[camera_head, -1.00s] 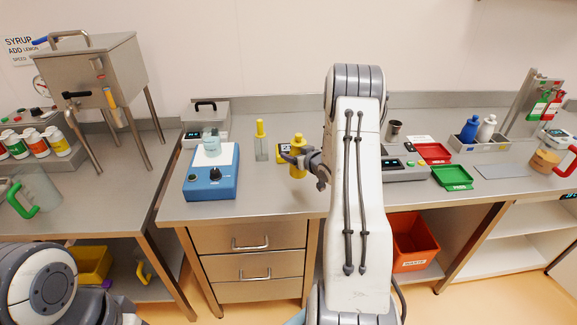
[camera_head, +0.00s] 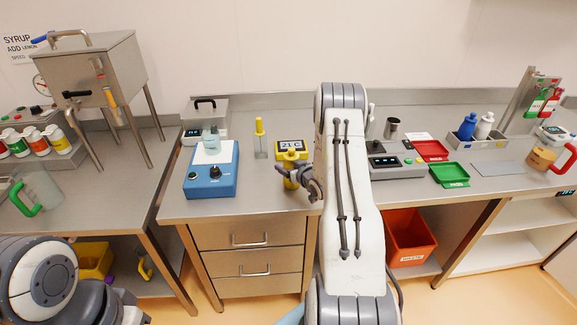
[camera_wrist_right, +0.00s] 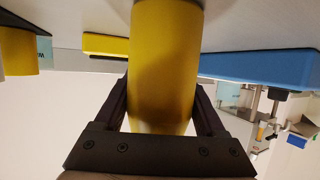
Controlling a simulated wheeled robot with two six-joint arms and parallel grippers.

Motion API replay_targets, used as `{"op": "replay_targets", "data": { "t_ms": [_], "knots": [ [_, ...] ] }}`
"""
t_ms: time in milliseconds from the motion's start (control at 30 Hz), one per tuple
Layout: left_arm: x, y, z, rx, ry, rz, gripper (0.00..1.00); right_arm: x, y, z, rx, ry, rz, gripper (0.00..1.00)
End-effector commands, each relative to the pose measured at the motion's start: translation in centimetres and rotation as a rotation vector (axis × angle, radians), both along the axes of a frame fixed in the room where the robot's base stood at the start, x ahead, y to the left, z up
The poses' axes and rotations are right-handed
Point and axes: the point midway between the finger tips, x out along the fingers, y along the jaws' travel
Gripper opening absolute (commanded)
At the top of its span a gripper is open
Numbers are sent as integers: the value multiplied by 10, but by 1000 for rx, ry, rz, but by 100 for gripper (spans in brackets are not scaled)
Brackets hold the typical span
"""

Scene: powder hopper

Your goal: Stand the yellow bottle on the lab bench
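The yellow bottle (camera_head: 291,182) is in my right gripper (camera_head: 297,178), near the front edge of the lab bench (camera_head: 262,205). In the right wrist view the bottle (camera_wrist_right: 165,65) fills the space between the two dark fingers (camera_wrist_right: 165,112), which lie against its sides. It looks roughly upright. I cannot tell whether its base touches the bench top. In the head view the gripper partly covers it. My left arm shows at the lower left, but its gripper is out of view.
A yellow display reading 21 C (camera_head: 291,147) stands just behind the bottle. A grey device (camera_head: 395,165) and red and green trays (camera_head: 450,174) lie right of my arm.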

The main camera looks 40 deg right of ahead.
Motion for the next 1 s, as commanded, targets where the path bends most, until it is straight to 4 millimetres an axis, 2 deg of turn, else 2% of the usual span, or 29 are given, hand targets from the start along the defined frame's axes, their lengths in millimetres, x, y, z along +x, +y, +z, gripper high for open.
{"op": "replay_targets", "data": {
  "t_ms": [33, 67, 367, 433, 567, 800, 1000],
  "knots": [
    [0, 0, 0, 0, 0, 0, 50, 0, 0, 0, 0, 1, 0, 91],
    [0, 0, 0, 0, 0, 0, 50, 0, 0, 0, 0, 1, 0, 100],
    [0, 0, 4, 0, 0, 0, 50, 0, 0, 4, 0, 1, 0, 100],
    [0, 0, 0, 0, 0, 0, 50, -6, 0, 4, 0, 1, -1, 100],
    [0, 0, -7, 0, 0, 0, 50, -26, 3, 11, 1, 1, -4, 100],
    [0, 0, -19, 0, 0, -1, 50, -74, 10, 31, 0, 0, -4, 100],
    [0, 0, -25, 0, 0, -1, 50, -101, 15, 43, -1, 0, -2, 100]
  ]
}}
